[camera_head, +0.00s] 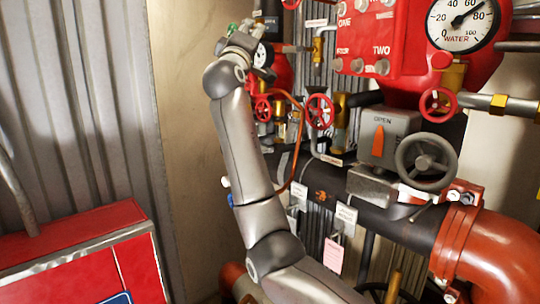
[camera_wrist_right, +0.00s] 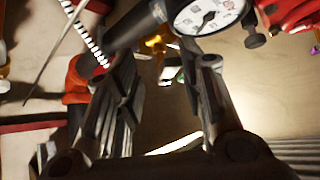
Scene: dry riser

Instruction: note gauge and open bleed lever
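A large round gauge marked WATER (camera_head: 462,22) is at the top right of the head view; its needle points up and right, roughly between 60 and 80. A smaller white dial (camera_head: 262,54) is beside the end of my right arm; a white dial also shows in the wrist view (camera_wrist_right: 208,14), cut off by the top edge. My right gripper (camera_wrist_right: 167,68) has its fingers apart, with a small green and white part (camera_wrist_right: 172,74) visible beyond the gap. I cannot tell whether that part is the bleed lever. In the head view, my right arm's end is small and partly unclear. My left gripper is not in view.
A grey box marked OPEN (camera_head: 388,135) with an orange pointer and a grey handwheel (camera_head: 427,160) are right of my arm. Red handwheels (camera_head: 320,111), pipes and hanging tags crowd the wall. A red cabinet (camera_head: 80,255) is at lower left.

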